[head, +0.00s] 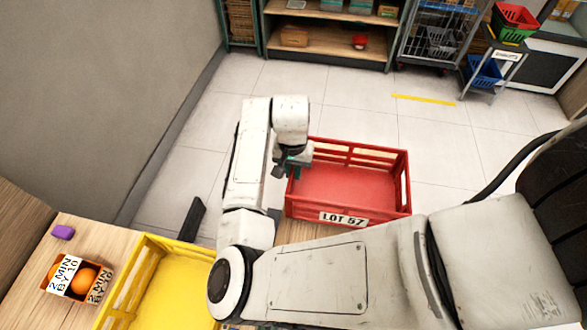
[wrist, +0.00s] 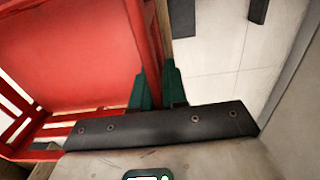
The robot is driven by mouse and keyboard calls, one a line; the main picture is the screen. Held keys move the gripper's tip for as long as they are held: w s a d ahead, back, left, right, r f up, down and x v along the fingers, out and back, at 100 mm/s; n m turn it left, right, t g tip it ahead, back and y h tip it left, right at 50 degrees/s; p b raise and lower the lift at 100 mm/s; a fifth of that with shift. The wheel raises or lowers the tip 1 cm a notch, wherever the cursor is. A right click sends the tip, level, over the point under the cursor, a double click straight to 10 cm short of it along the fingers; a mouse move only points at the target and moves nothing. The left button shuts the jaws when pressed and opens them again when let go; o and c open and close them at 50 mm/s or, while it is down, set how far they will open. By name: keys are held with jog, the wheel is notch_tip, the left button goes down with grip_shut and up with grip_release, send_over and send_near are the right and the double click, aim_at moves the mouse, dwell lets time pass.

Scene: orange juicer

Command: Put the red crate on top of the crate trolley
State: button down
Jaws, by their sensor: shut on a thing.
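The red crate (head: 345,185), labelled LOT 57, shows in the middle of the head view, open side up. My gripper (head: 293,165) is at its left wall, shut on the rim there. In the wrist view, the two green fingers (wrist: 158,88) stand on either side of the red crate's wall (wrist: 137,40), with the crate's inside to the left. A strip of wooden surface shows below the crate in the head view; whether the crate touches it I cannot tell. I cannot make out the crate trolley for certain; my arm covers much of the area in front.
A yellow crate (head: 165,290) stands on the wooden counter (head: 50,310) at lower left, beside a small box of oranges (head: 75,280) and a purple block (head: 62,232). A grey wall is at left. Tiled floor (head: 435,145) is clear behind and right of the red crate; shelves stand beyond.

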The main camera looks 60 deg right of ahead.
jog(key=shift+f, duration=0.45)
jog(key=c, duration=1.2)
grip_release()
jog(key=shift+o, duration=0.2)
notch_tip(320, 180, up, 12)
jog(key=shift+r+b, duration=0.15)
jog(key=shift+b, duration=0.5)
